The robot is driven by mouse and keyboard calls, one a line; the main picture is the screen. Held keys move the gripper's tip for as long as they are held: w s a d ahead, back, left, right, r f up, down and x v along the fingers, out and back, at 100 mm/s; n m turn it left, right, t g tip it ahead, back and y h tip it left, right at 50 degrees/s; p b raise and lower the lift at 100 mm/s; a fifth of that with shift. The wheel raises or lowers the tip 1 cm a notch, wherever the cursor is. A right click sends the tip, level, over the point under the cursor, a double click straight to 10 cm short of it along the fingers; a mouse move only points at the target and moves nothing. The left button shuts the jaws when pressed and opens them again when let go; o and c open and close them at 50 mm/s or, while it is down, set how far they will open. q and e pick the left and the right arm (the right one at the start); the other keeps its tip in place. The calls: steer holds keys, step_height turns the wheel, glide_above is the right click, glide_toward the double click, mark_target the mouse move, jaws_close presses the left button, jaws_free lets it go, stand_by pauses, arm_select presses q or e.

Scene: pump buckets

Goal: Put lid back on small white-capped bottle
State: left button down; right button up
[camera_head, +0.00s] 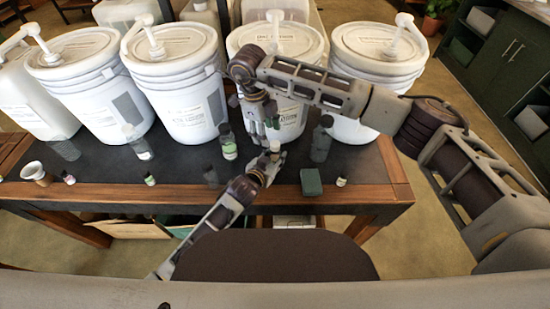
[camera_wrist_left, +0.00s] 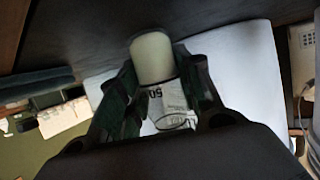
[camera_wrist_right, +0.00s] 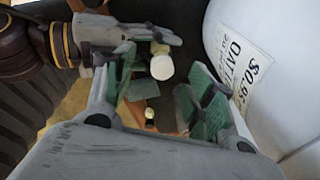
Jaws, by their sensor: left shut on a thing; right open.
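The small bottle with a white cap (camera_head: 274,146) is held off the table top in my left gripper (camera_head: 268,163), near the table's front edge. In the left wrist view its white top (camera_wrist_left: 152,57) stands between the two fingertips; a printed label shows below it. My left gripper is shut on this bottle. My right gripper (camera_head: 260,127) is open and empty, pointing down just above and behind the bottle. In the right wrist view the white cap (camera_wrist_right: 161,67) shows beyond the gap between the open fingers, apart from them. The bottle's lower part is mostly hidden by the left fingers.
Several white pump buckets (camera_head: 178,85) line the back of the dark table (camera_head: 100,190). A dark bottle with a pale label (camera_head: 228,145) stands just left of the grippers, a grey one (camera_head: 321,140) right. A green block (camera_head: 311,182) and another small bottle (camera_head: 341,181) sit at front right.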

steer(key=n, duration=0.1)
steer(key=n+t+y, duration=0.1)
steer(key=n+t, duration=0.2)
steer(key=n, duration=1.8)
glide_toward(275, 144)
steer(key=v, duration=0.3)
steer(key=shift+s+d+r, duration=0.2)
steer(key=shift+d, duration=0.05)
steer(key=shift+f, duration=0.1)
steer(key=shift+a+x, duration=0.2)
steer(key=shift+x, duration=5.7)
steer(key=shift+w, duration=0.1)
jaws_close()
